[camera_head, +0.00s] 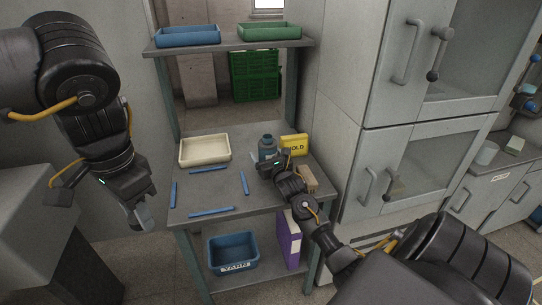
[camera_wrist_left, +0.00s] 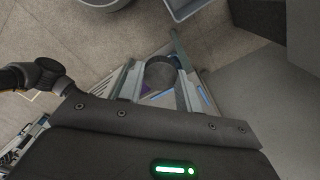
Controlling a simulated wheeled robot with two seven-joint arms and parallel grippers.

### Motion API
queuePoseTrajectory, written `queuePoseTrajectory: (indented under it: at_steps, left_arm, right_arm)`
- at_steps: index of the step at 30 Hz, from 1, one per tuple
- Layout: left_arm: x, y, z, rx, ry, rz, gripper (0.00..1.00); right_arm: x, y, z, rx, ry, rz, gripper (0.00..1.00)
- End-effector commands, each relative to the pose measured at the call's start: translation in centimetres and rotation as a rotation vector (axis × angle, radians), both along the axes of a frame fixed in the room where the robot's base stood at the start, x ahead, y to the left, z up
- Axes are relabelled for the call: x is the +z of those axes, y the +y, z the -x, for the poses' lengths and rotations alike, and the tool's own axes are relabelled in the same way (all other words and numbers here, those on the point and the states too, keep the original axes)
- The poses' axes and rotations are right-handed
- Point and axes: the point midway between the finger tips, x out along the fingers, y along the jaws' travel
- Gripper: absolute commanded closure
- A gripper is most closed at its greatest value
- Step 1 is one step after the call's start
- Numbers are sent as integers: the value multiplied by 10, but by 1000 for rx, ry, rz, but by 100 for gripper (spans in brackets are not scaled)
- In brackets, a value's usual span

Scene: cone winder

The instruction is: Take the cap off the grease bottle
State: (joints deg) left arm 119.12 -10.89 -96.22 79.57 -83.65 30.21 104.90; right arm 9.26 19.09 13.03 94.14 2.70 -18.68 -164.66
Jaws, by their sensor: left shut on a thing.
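The grease bottle (camera_head: 267,144), blue-grey with a narrower top, stands upright on the bench's right side in the head view. My right gripper (camera_head: 268,164) is at its lower part; its fingers are too small and covered to show whether they grip it. My left gripper (camera_head: 143,218) is off the bench's left side, pointing down, well apart from the bottle. In the left wrist view, its fingers (camera_wrist_left: 160,80) are shut on a dark grey round thing (camera_wrist_left: 160,73) that looks like the cap.
On the bench (camera_head: 218,198) are a cream tray (camera_head: 205,151), several blue strips (camera_head: 211,211), a yellow sign (camera_head: 294,144) and a brown block (camera_head: 309,179). A blue bin (camera_head: 233,251) and purple binder (camera_head: 289,240) sit below. A grey cabinet (camera_head: 345,150) stands close on the right.

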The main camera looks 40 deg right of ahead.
Motion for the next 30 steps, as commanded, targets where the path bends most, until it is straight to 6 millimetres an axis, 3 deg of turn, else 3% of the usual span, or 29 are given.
queuePoseTrajectory:
  at_steps: [12, 18, 30]
  left_arm:
    - [-5, 0, 0, 0, 0, 0, 97]
    - [-7, 0, 0, 0, 0, 0, 97]
    - [-7, 0, 0, 1, 0, 0, 97]
  right_arm:
    - [-2, 27, 77, 2, 2, 3, 20]
    - [-1, 36, 104, 1, 2, 0, 20]
    - [0, 40, 112, 2, 1, 1, 20]
